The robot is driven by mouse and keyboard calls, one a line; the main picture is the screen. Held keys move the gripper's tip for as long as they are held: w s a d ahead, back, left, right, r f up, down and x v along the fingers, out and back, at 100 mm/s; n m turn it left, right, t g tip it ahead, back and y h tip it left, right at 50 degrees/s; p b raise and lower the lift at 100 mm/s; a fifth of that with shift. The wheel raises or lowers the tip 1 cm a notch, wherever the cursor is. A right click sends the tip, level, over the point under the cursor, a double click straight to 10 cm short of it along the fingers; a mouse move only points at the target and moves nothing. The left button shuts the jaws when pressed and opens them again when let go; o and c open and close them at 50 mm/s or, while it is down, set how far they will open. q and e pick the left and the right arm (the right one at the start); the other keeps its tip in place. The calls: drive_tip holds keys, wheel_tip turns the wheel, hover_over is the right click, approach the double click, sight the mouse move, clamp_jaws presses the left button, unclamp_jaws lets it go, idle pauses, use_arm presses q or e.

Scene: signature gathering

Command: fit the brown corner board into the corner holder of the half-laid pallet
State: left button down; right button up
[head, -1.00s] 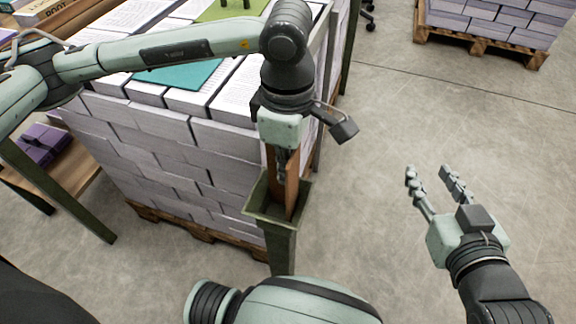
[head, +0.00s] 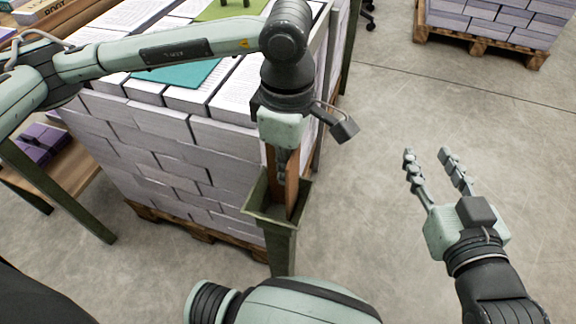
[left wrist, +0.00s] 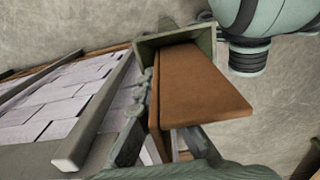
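The brown corner board (head: 292,182) stands about upright, with its lower end inside the mouth of the green corner holder (head: 281,240) at the pallet's near corner. In the left wrist view the board (left wrist: 200,88) runs into the holder's square rim (left wrist: 205,42). How deep it sits is hidden. My left gripper (head: 282,170) is above the holder, shut on the board; in the wrist view one finger lies along the board's left edge and the other is partly hidden behind it. My right gripper (head: 427,155) is open and empty over the floor at right.
The stack of paper bundles (head: 170,165) stands on a wooden pallet (head: 190,230) right behind the holder. A teal sheet (head: 185,75) lies on top. A table with purple items (head: 38,143) is at left. Another loaded pallet (head: 480,45) stands far right. The floor between is clear.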

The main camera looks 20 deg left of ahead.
use_arm(q)
drive_tip(key=shift+f, duration=0.1)
drive_tip(key=c, duration=1.7)
unclamp_jaws()
use_arm(e)
drive_tip(key=shift+a+r+t, duration=0.4)
drive_tip(key=shift+r, duration=0.2)
drive_tip(key=shift+d, duration=0.1)
use_arm(q)
wheel_tip(320, 180, up, 11)
drive_tip(key=shift+r+p, duration=0.15)
drive_tip(key=shift+p, duration=0.8)
drive_tip(key=shift+r, duration=0.75)
use_arm(e)
drive_tip(key=s+d+f+g+h, duration=0.2)
drive_tip(key=d+f+g, duration=0.3)
drive_tip(key=f, duration=0.4)
drive_tip(key=shift+s+d+f+h, duration=0.15)
drive_tip(key=shift+s+d+h, duration=0.3)
drive_tip(key=shift+d, duration=0.3)
drive_tip(key=shift+s, duration=0.1)
